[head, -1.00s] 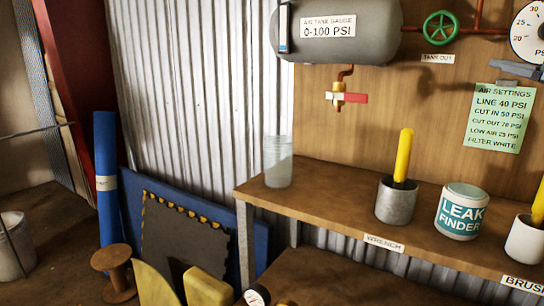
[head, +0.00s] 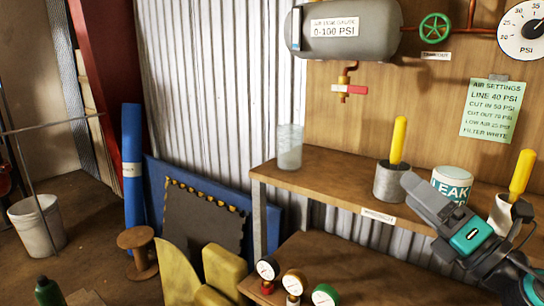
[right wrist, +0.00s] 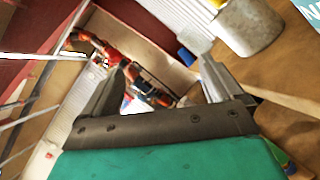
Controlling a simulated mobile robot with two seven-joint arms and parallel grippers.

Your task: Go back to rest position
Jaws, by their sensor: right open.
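My right gripper (head: 465,195) reaches in from the lower right of the head view, in front of the wooden shelf and the leak finder tub. It is dark grey with a teal body. In the right wrist view its two fingers (right wrist: 168,85) stand apart with nothing held between them. My left gripper is not in view.
A shelf (head: 330,178) carries a clear jar (head: 289,147), a metal cup with a yellow handle (head: 390,182), the leak finder tub (head: 452,184) and a white cup (head: 502,214). Several gauges (head: 293,282) stand below. A bucket (head: 38,225) and spool (head: 138,240) are left.

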